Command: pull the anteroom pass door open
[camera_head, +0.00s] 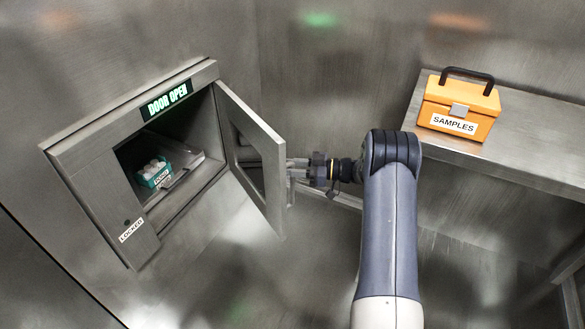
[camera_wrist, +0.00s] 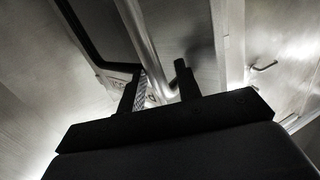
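The anteroom pass door (camera_head: 255,160) is a grey metal frame with a dark window. It stands swung well out from its opening on the right side of the wall box, under a lit "DOOR OPEN" sign (camera_head: 166,99). My gripper (camera_head: 292,170) is at the outer face of the door, near its free edge. In the wrist view my gripper (camera_wrist: 158,88) has a finger on either side of a round metal bar, the door handle (camera_wrist: 145,40), and seems closed on it. The exact finger contact is dark and hard to see.
Inside the pass box, a teal rack (camera_head: 154,173) with white items sits beside a grey flat object. A "LOCKED" label (camera_head: 132,230) is on the box front. An orange "SAMPLES" case (camera_head: 459,107) stands on a metal bench (camera_head: 545,150) at right. Floor below the door looks clear.

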